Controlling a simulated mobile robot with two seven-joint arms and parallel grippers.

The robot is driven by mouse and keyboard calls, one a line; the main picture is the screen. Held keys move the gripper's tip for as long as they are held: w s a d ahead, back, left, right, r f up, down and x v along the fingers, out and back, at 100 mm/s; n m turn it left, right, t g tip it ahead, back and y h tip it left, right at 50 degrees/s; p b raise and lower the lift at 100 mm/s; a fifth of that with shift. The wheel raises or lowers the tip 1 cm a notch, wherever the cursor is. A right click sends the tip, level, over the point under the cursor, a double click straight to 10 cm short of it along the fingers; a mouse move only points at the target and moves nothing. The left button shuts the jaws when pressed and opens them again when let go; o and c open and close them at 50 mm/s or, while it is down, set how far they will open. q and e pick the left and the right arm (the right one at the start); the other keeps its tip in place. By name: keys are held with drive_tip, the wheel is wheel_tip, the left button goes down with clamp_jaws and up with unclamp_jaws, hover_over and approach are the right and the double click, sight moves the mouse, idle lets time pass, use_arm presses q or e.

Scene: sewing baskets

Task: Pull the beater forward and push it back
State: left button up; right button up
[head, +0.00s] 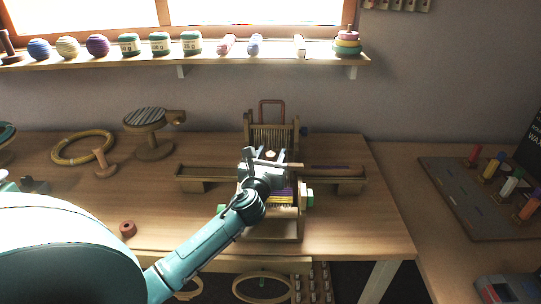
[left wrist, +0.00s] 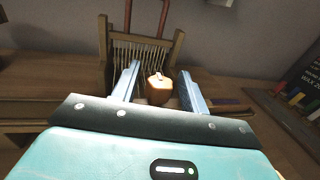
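A small wooden loom (head: 286,227) stands on the table, with an upright slatted frame (head: 272,135) at its back. The slatted frame also shows in the left wrist view (left wrist: 141,50). A light wooden knob (left wrist: 159,90), which looks like the beater's handle, sits between the spread fingers of my left gripper (left wrist: 157,88), with a gap on each side. In the head view, my left gripper (head: 260,160) is over the middle of the loom and hides much of the beater. My right gripper is not in view.
A long wooden rail (head: 335,173) crosses the loom on both sides. A red spool (head: 127,229) lies at the front left of the table. A pegboard (head: 470,205) lies at the right.

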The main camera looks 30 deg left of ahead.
use_arm(q)
clamp_jaws()
idle(0.3)
drive_tip(key=a+x, duration=0.1)
drive_tip(key=x, duration=0.6)
drive_tip(key=shift+a, duration=0.4)
drive_tip(key=shift+o, duration=0.6)
unclamp_jaws()
drive_tip(key=v, duration=1.3)
